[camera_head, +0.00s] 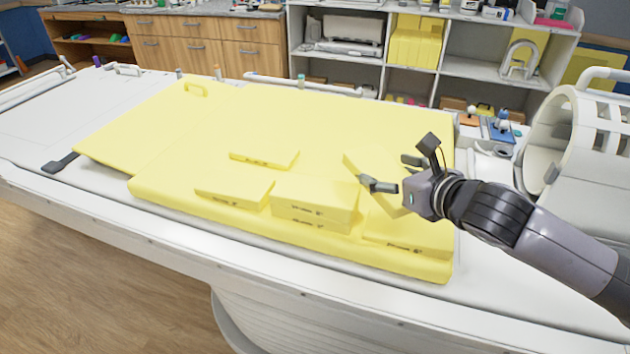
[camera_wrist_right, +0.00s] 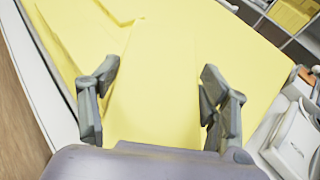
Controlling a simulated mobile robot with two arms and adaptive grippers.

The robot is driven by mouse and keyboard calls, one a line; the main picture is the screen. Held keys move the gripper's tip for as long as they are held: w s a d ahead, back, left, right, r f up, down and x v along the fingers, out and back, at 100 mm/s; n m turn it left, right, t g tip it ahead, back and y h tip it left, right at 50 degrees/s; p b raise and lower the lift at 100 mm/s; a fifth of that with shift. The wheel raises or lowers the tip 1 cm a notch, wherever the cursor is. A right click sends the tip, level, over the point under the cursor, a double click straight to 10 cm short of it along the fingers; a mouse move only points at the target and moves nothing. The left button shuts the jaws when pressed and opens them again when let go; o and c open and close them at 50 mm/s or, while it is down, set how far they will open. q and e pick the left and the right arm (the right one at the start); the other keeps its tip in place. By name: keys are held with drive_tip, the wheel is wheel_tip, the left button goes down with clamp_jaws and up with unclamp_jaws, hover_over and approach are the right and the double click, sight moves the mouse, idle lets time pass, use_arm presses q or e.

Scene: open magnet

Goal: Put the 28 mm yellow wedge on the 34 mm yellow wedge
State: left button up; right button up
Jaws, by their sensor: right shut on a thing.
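My right gripper (camera_head: 386,171) is shut on a yellow wedge (camera_head: 358,163), which sits tilted between its fingers above the yellow pad. In the right wrist view the same wedge (camera_wrist_right: 155,100) lies between the two fingers (camera_wrist_right: 160,72). Below the gripper, another yellow wedge (camera_head: 405,246) lies flat at the pad's front right corner. To the left, one yellow wedge (camera_head: 315,192) lies on another (camera_head: 310,223). More wedges lie at the left (camera_head: 234,192) and farther back (camera_head: 264,158). The printed labels are too small to read, so I cannot tell the 28 mm and 34 mm wedges apart.
The yellow pad (camera_head: 150,125) lies on a long white table (camera_head: 60,120). A white ring-shaped device (camera_head: 570,125) stands at the right end. Shelves with yellow blocks (camera_head: 415,42) stand behind. The pad's left and rear areas are mostly clear.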

drive_tip(key=w+a+r+n+g+y+p, duration=0.2)
drive_tip(key=w+a+r+n+g+y, duration=0.1)
drive_tip(key=a+r+n+g+y, duration=0.25)
wheel_tip(320, 180, up, 10)
drive_tip(key=r+n+g+y+p, duration=0.1)
drive_tip(key=n+g+y, duration=0.1)
drive_tip(key=n, duration=0.2)
hover_over(321, 190)
drive_tip(key=shift+h, duration=0.25)
wheel_tip(321, 190, down, 16)
drive_tip(key=p, duration=0.3)
drive_tip(key=shift+r, duration=0.2)
wheel_tip(321, 190, down, 4)
drive_tip(key=shift+r+p, duration=0.1)
drive_tip(key=shift+p, duration=0.5)
drive_tip(key=shift+f, duration=0.4)
